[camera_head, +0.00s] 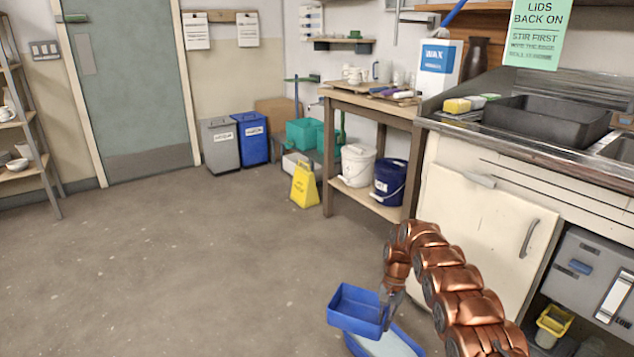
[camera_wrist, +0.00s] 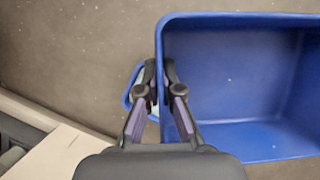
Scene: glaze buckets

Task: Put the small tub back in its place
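A small blue tub (camera_head: 345,320) shows at the bottom of the head view, empty inside. My gripper (camera_head: 386,301) is at its right rim. In the wrist view the tub (camera_wrist: 235,125) fills the right side, and my gripper (camera_wrist: 160,70) has its fingers on either side of the tub's left wall, closed on it. A second blue container (camera_head: 410,342) with pale contents is partly hidden below and behind the tub. A bit of it also shows left of my fingers in the wrist view (camera_wrist: 128,98).
A wooden bench (camera_head: 410,180) holds a white bucket (camera_head: 358,165) and a dark blue bucket (camera_head: 388,182) on its lower shelf. A yellow floor sign (camera_head: 304,184) stands beside it. A cream cabinet door (camera_head: 475,235) is at the right. The floor at left is clear.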

